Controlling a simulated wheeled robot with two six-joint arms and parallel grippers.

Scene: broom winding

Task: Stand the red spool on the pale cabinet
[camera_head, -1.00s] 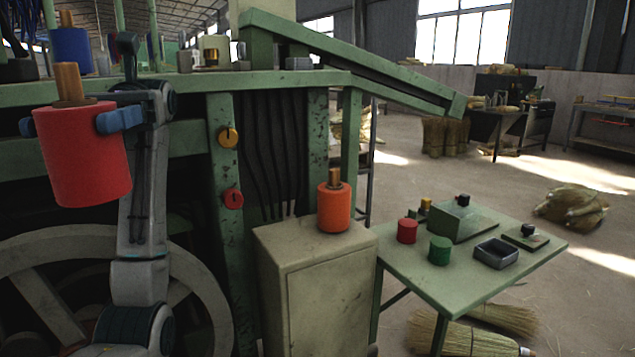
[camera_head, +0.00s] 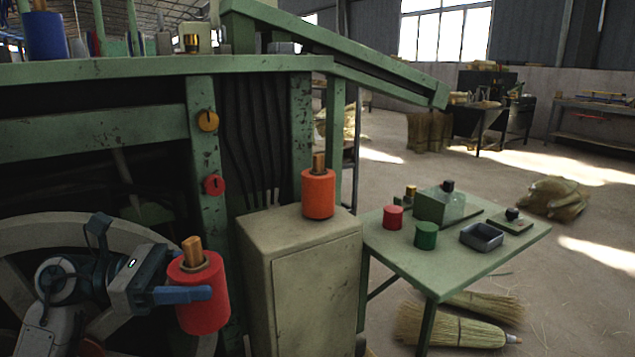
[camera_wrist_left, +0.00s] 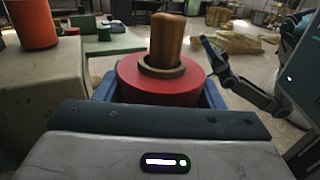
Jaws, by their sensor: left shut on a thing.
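The red spool (camera_head: 202,305) has a wooden core standing out of its top and is held upright, tilted slightly. My left gripper (camera_head: 197,284) is shut on its sides, low and left of the pale cabinet (camera_head: 310,290). In the left wrist view the spool (camera_wrist_left: 128,78) sits between the blue fingers, and its lower part is hidden. The spool is below the level of the cabinet top. An arm that looks like my right one, with its gripper (camera_wrist_left: 213,46), shows at the right of the wrist view; its jaws are unclear.
An orange spool (camera_head: 318,194) stands at the back of the cabinet top; the front of the top is bare. The green machine (camera_head: 150,130) rises behind. A green table (camera_head: 430,265) with small red and green cylinders stands right of the cabinet. Brooms (camera_head: 450,325) lie on the floor.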

